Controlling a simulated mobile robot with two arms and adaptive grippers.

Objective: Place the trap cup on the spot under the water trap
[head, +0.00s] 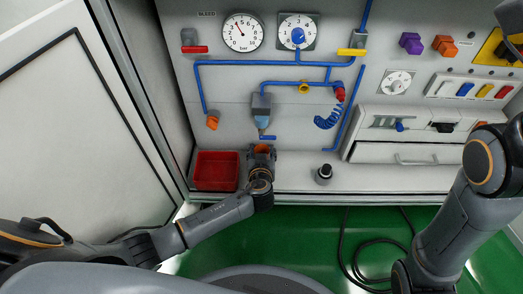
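The water trap (261,106) hangs on the back panel, a grey body with a pale blue bowl below it. My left gripper (262,154) is over the bench just below the trap, seen from behind. Something orange (262,147) shows at its fingertips; I cannot tell whether this is the trap cup or whether the fingers are closed on it. The spot under the trap is hidden by my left gripper and wrist.
A red bin (204,184) stands left of my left gripper. A small dark cylinder with a pale top (323,175) stands to the right. Blue pipes (228,63) run along the panel. A drawer unit (390,152) is at the right. The bench between gripper and cylinder is clear.

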